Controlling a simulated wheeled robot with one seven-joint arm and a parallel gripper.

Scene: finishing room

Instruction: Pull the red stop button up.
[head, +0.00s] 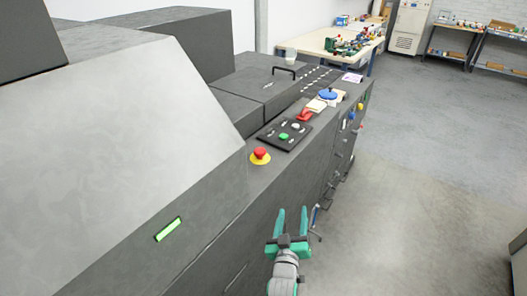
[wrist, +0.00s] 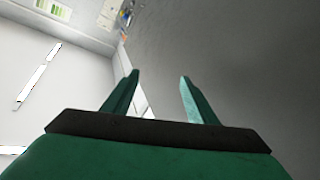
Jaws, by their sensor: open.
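The red stop button (head: 260,153) sits on a yellow round base (head: 260,160) on the narrow top ledge of the grey machine, near its front edge. My gripper (head: 292,222) is open and empty, with green fingers. In the head view it is below and to the right of the button, out in front of the machine's side, and apart from it. The wrist view shows the two open fingers (wrist: 158,92) with nothing between them. The stop button does not show in the wrist view.
A black panel (head: 271,135) with a green button lies just beyond the stop button. A red object (head: 305,115) and a blue round thing (head: 328,94) sit farther along the ledge. Handles line the machine's side. The floor (head: 420,200) to the right is clear.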

